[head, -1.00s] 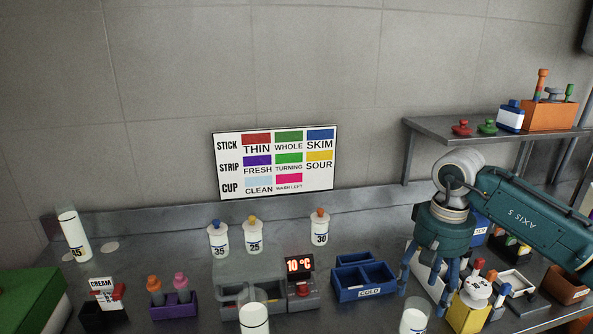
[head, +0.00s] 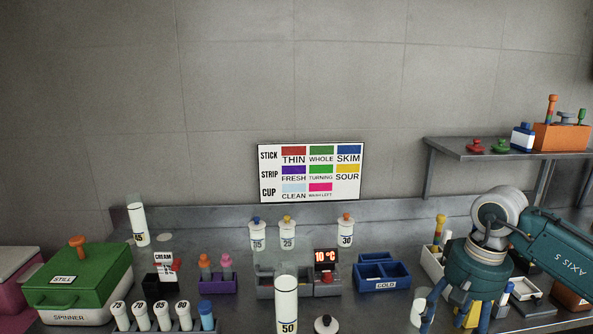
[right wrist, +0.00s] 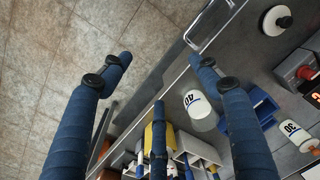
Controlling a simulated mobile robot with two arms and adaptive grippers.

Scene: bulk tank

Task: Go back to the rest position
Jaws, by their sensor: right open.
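My right gripper (head: 455,316) hangs fingers-down at the lower right of the head view, in front of the workbench's right part. Its blue fingers are spread. In the right wrist view the gripper (right wrist: 160,75) is open with nothing between the fingers, and the floor and the bench edge show beyond them. A white cup (head: 418,312) stands beside the left finger in the head view; whether they touch is unclear. A yellow block (head: 472,316) is partly hidden behind the fingers. My left gripper is out of view.
The metal bench holds a green spinner (head: 82,278), a rack of numbered tubes (head: 152,328), a tall white cylinder marked 50 (head: 287,308), and blue COLD bins (head: 385,272). A shelf (head: 500,152) is at the upper right. Bare floor (right wrist: 60,50) shows before the bench edge.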

